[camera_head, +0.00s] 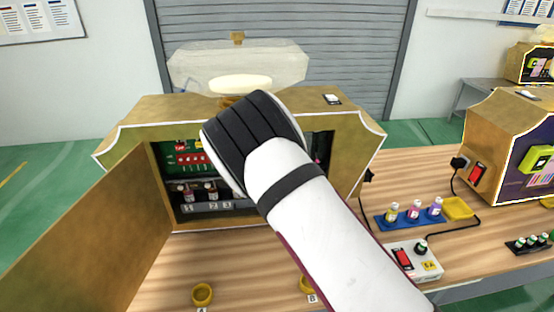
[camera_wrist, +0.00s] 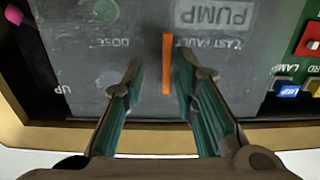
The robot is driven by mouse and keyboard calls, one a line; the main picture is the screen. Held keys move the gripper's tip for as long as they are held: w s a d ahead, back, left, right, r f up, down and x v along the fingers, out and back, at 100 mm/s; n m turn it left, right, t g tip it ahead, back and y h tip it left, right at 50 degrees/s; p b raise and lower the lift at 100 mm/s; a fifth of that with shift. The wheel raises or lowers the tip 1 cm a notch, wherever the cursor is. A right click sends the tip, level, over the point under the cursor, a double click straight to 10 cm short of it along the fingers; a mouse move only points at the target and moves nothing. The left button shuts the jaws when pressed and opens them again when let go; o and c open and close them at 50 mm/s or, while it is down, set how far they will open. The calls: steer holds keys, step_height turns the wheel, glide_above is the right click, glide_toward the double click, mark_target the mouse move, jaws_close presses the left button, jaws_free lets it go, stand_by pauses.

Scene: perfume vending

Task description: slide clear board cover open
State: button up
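In the wrist view, the clear board cover (camera_wrist: 75,48) appears as a grey see-through panel with faded lettering behind it, such as PUMP and DOSE. A thin upright orange tab (camera_wrist: 167,85) stands on it. My gripper (camera_wrist: 158,70) is open, with one finger on each side of the tab. The tab is nearer the right finger; I cannot tell whether they touch. In the head view, my arm's wrist covers the gripper and the cover. The open cabinet (camera_head: 120,127) shows part of a green board (camera_head: 178,158) left of my wrist.
The cabinet's brown door (camera_head: 95,235) is swung open at left. Small bottles (camera_head: 210,190) stand inside the cabinet. Yellow rings (camera_head: 202,294) lie on the table in front. A blue bottle rack (camera_head: 408,218) and a switch box (camera_head: 415,260) are at right.

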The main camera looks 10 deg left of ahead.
steer(key=shift+s, duration=0.1)
steer(key=v, duration=1.1)
steer(key=shift+s+d, duration=0.2)
steer(key=shift+s, duration=0.2)
steer(key=shift+w, duration=0.1)
steer(key=s+d+r+m+g+h, duration=0.3)
steer(key=d+r+g, duration=0.4)
steer(key=d+r, duration=0.65)
steer(key=s+d+r+g, duration=0.1)
steer(key=s+d+r, duration=0.2)
steer(key=s, duration=0.7)
steer(key=s+d+r+g, duration=0.2)
steer(key=s+d+r, duration=0.1)
steer(key=s, duration=0.6)
steer(key=s+d+r+g+h, duration=0.1)
steer(key=s+d+r+g, duration=0.1)
steer(key=s, duration=0.8)
steer(key=shift+s+d+r, duration=0.3)
steer(key=shift+d+r, duration=0.45)
steer(key=shift+d, duration=0.5)
